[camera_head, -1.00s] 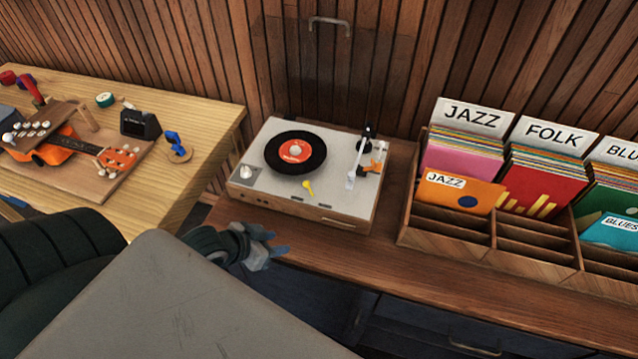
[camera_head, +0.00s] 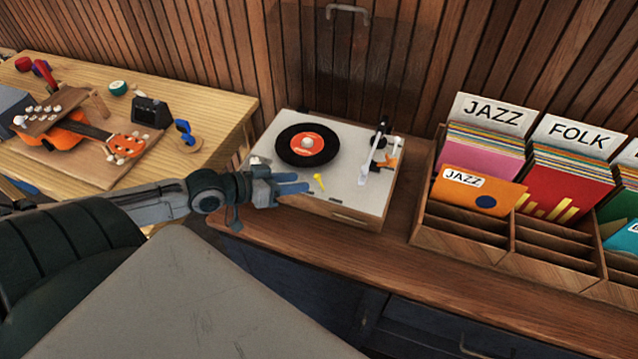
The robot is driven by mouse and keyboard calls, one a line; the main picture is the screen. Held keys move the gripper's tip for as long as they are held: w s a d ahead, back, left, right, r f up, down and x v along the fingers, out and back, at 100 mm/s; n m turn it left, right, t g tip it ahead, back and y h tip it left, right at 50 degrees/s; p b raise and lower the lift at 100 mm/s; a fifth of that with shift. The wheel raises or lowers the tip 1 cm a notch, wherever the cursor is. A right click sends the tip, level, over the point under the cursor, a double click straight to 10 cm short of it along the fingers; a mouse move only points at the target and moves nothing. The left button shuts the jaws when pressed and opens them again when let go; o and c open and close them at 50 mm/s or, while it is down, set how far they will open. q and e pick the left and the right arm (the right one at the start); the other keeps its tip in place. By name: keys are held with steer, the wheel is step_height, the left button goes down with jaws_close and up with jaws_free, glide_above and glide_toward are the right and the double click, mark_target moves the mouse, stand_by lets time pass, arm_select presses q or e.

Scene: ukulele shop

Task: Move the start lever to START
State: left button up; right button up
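The record player (camera_head: 345,190) is a light grey deck with a black record (camera_head: 307,145) with a red label on it. A white tonearm (camera_head: 368,160) and a small orange part (camera_head: 389,163) are at the deck's right. My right gripper is out of view.
A wooden record rack (camera_head: 470,242) stands right of the player. The workbench (camera_head: 215,104) at left holds an orange ukulele (camera_head: 62,138) and small tools. A clear lid (camera_head: 345,60) stands upright behind the player. The cabinet top (camera_head: 340,248) in front is clear.

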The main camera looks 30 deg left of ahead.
mark_target(319, 178)
arm_select(q)
steer(key=b+x, duration=0.2)
steer(key=x, duration=0.3)
steer(key=shift+d, duration=0.1)
steer(key=shift+w+d+f, duration=0.15)
steer(key=shift+w, duration=0.15)
steer(key=shift+x, duration=0.85)
jaws_close()
